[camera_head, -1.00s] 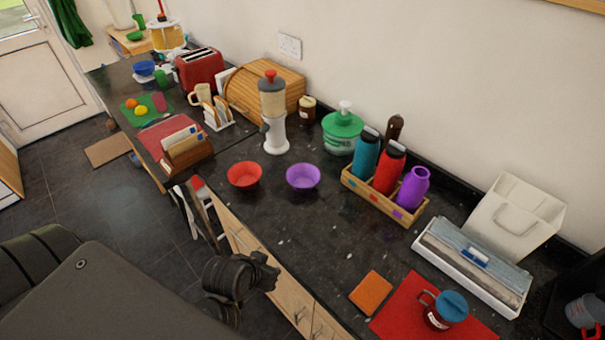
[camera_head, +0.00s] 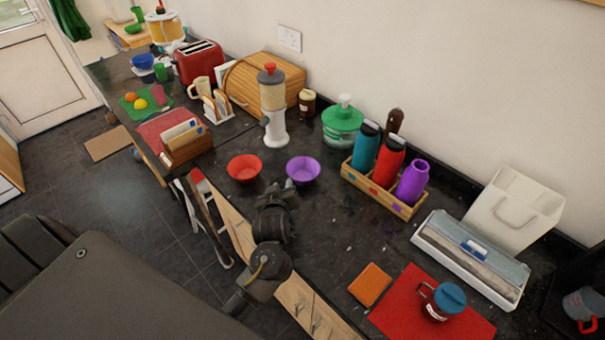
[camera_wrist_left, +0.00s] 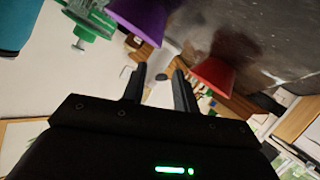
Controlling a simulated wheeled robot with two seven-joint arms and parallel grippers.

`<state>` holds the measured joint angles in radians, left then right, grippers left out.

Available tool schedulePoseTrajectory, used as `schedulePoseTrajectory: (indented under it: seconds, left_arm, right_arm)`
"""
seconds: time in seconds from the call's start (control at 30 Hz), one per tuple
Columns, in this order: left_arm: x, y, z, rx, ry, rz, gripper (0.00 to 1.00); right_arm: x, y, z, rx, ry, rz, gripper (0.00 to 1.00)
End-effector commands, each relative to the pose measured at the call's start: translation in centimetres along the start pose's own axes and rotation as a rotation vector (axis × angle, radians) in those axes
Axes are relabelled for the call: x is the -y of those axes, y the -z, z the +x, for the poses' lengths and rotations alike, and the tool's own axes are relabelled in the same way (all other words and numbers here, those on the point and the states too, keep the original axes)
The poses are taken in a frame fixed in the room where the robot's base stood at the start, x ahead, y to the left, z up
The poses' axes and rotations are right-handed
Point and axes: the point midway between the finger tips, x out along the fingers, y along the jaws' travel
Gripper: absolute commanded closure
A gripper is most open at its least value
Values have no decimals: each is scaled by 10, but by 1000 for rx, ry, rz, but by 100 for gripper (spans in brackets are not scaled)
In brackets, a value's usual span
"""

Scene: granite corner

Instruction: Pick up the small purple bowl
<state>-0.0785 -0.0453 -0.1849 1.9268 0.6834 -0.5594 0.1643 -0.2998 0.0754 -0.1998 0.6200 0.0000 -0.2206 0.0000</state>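The small purple bowl (camera_head: 303,171) stands upright on the dark granite counter, just right of a red bowl (camera_head: 245,168). My left gripper (camera_head: 288,186) is at the near-left side of the purple bowl, its tips close to the rim; I cannot tell whether they touch. In the left wrist view the two fingers (camera_wrist_left: 159,82) are apart with nothing held between them. The purple bowl (camera_wrist_left: 140,18) shows there at the top edge, partly cut off, and the red bowl (camera_wrist_left: 214,74) is beyond the right finger. My right gripper is not in view.
A white and grey dispenser (camera_head: 274,110) stands behind the bowls. A wooden crate with bottles (camera_head: 382,192) is to the right. An orange sponge (camera_head: 369,285) and a red mat with a mug (camera_head: 398,310) lie nearer. The counter between bowls and sponge is clear.

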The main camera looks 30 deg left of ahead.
Motion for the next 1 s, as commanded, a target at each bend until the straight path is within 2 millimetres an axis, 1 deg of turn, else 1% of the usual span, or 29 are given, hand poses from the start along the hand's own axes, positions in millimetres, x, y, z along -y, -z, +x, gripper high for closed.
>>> schedulePoseTrajectory:
  seconds: [0.1,0.2,0.3,0.47,0.57,0.77,0.9,1.0]
  left_arm:
    - [0,3,20,-1,1,5,71]
    - [0,2,34,1,1,4,71]
    - [0,1,43,1,2,2,71]
    - [0,0,46,1,0,1,71]
    - [-1,1,50,2,1,3,71]
    - [-4,2,74,2,1,5,71]
    - [-3,-1,90,2,1,3,71]
    - [-2,-2,95,3,0,3,71]
  right_arm:
    - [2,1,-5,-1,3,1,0]
    - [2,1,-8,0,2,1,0]
    - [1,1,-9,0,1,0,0]
    - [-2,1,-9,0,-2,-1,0]
    - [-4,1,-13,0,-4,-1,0]
    - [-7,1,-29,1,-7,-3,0]
    - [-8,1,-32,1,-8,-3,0]
    - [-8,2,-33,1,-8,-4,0]
